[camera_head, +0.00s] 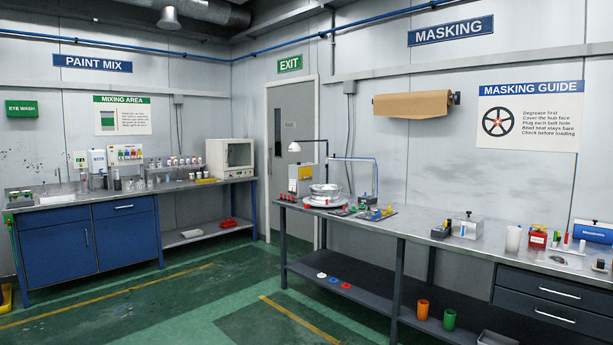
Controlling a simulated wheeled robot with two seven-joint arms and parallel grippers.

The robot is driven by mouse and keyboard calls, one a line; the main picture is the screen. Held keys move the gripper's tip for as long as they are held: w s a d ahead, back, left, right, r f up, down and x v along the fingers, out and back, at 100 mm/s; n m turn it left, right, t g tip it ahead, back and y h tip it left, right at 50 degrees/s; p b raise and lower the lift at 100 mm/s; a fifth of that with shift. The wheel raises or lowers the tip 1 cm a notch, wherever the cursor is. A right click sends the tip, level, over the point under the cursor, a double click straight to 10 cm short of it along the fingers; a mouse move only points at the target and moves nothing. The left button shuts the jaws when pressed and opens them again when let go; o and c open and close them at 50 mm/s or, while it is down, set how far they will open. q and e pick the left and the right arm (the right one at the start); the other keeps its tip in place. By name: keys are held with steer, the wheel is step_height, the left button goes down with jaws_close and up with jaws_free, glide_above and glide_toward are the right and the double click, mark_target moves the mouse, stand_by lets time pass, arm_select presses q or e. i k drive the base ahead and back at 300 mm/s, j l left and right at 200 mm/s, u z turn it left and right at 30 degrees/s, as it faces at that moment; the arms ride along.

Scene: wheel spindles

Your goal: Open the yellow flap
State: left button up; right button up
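A small upright box with a yellow upper front panel (305,172) stands at the far left end of the masking bench (440,226). This panel may be the yellow flap, and it looks closed, but it is too small to be sure. The lower part of the box is grey-white, partly hidden behind the items before it. Neither of my grippers is in view.
A wheel on a white turntable (323,200) stands in front of the box, with a desk lamp (309,143) and small coloured parts around it. A blue cabinet (60,248) stands at the left. The green floor (190,300) between is clear.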

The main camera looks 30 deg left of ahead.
mark_target(304, 172)
steer(key=i+j+u, duration=0.15)
steer(key=i+u, duration=0.45)
steer(key=i, duration=0.25)
steer(key=i+j+u, duration=0.2)
steer(key=i+u, duration=0.15)
steer(key=i, duration=1)
steer(key=i+l+u, duration=0.3)
steer(key=i, duration=1.05)
steer(key=j, duration=0.1)
